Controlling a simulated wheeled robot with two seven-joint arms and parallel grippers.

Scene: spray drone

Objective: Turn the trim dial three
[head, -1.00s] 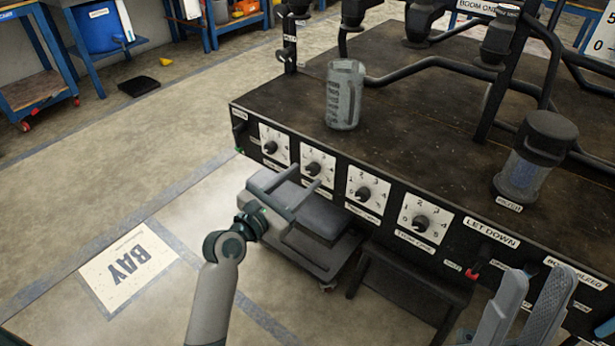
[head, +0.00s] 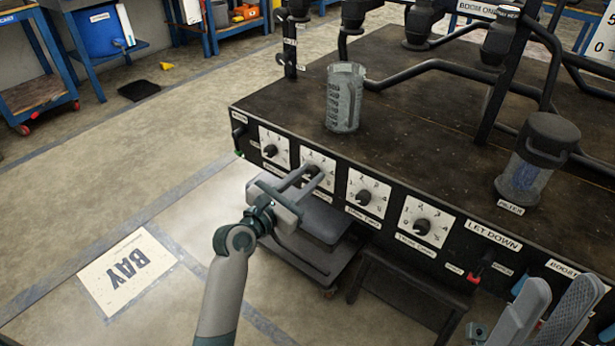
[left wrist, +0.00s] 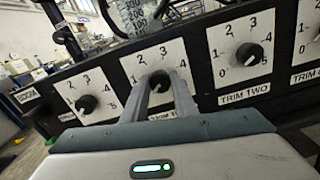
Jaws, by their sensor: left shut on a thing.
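My right gripper (head: 567,282) is open and empty at lower right, away from the dials.
The leftmost dial (head: 270,150) sits beside the held one. A clear jug (head: 344,98) and a filter (head: 536,160) stand on the bench top. A red switch (head: 474,277) is right of the dials. A grey step cart (head: 318,222) stands below.

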